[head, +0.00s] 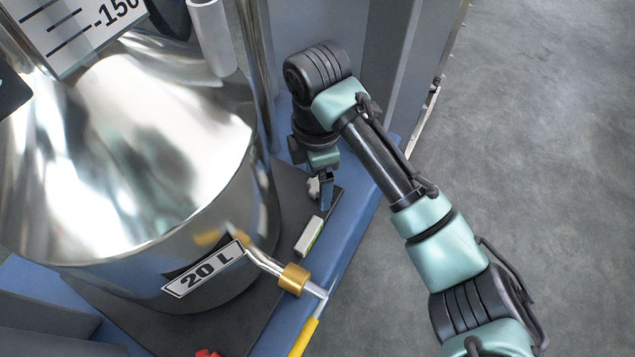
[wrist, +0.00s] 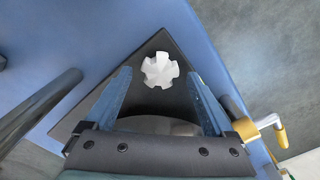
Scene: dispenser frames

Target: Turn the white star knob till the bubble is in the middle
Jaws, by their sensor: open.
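The white star knob (wrist: 160,69) stands at the corner of a dark plate in the wrist view. My gripper (wrist: 158,74) is open, with one blue finger on each side of the knob in that view. I cannot tell how far the fingertips are from it. In the head view the knob (head: 313,188) is small and partly hidden by my gripper (head: 324,195). A pale level vial (head: 309,236) with a yellow-green strip lies on the plate edge, nearer than the knob. Its bubble is too small to make out.
A shiny steel vessel (head: 120,165) labelled 20 L fills the left. Its outlet pipe has a brass valve (head: 293,279) and a yellow handle (head: 303,338). A red part (head: 207,353) shows at the bottom edge. The blue frame (head: 355,220) borders clear grey floor at right.

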